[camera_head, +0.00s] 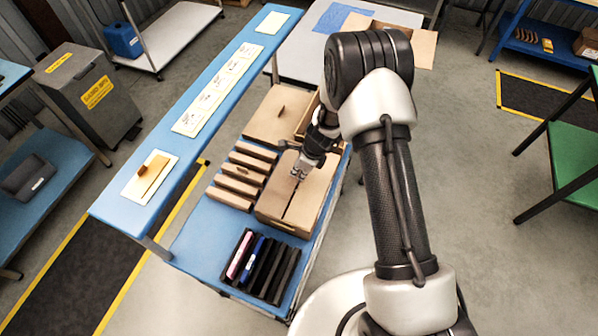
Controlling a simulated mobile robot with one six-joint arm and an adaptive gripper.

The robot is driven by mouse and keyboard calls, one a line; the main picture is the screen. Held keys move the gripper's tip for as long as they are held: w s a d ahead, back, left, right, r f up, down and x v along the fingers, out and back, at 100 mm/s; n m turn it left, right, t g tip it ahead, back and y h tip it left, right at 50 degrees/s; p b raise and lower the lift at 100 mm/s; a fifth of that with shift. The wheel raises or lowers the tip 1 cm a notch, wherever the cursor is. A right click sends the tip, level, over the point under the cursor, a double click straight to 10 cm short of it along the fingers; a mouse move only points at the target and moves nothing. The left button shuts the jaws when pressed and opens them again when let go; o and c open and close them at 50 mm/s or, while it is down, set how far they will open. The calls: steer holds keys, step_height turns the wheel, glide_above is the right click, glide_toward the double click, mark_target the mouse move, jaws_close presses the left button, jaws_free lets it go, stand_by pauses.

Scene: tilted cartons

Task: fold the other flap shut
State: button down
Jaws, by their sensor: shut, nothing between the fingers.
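The near carton (272,207) is brown and stands on the blue bench top. Its top looks mostly covered by two flaps, with a dark narrow slit between them running from the gripper toward the near edge. I cannot tell how flat each flap lies. My gripper (298,175) is shut and empty, pointing down over the far part of the slit. Whether its tips touch the carton is too small to tell. A second brown carton (276,115) stands behind, with a small tab on its top; its right part is partly hidden by my arm.
Several brown flat boxes (240,173) stand in a row left of the near carton. Dark, pink and blue slim cases (262,265) fill the bench's near end. A raised blue shelf (205,95) runs along the left. An open carton (405,38) sits on the far table.

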mark_target(305, 185)
step_height(305, 185, up, 12)
steer(key=s+d+g+h+b, duration=0.1)
steer(key=s+d+h+b, duration=0.1)
steer(key=d+b, duration=0.15)
steer(key=f, duration=0.4)
steer(key=a+f+b, duration=0.1)
steer(key=f, duration=0.4)
steer(key=f+b, duration=0.1)
steer(key=f, duration=0.3)
steer(key=shift+w+a+f, duration=0.15)
steer(key=shift+w+f, duration=0.2)
steer(key=shift+a+f+b, duration=0.15)
steer(key=shift+f+b, duration=0.5)
steer(key=shift+f, duration=0.15)
steer(key=shift+s, duration=0.2)
